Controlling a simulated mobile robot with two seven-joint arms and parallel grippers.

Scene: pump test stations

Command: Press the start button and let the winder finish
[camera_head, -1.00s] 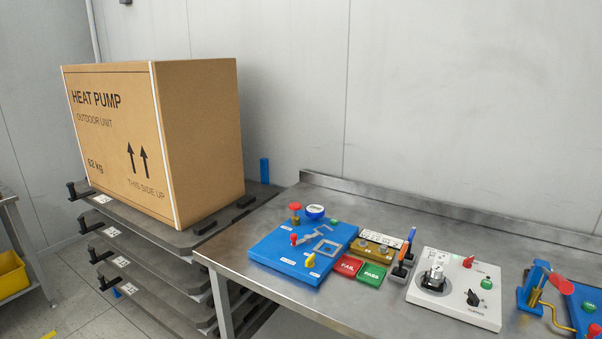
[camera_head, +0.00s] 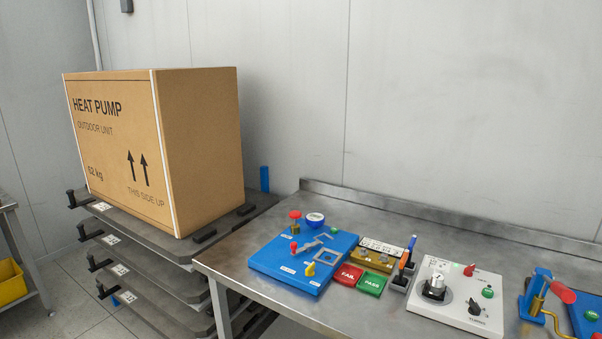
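A white winder-like station (camera_head: 454,297) sits on the steel bench at the lower right. A third blue station (camera_head: 585,314) at the right edge, partly cut off, has a green button (camera_head: 591,316). Which one is the winder cannot be told for sure. Neither of my grippers shows.
The steel bench (camera_head: 232,272) has a raised back edge. Red FAIL (camera_head: 347,275) and green PASS (camera_head: 371,284) pads, a brass block (camera_head: 382,249) and a pen holder (camera_head: 400,282) stand between stations.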

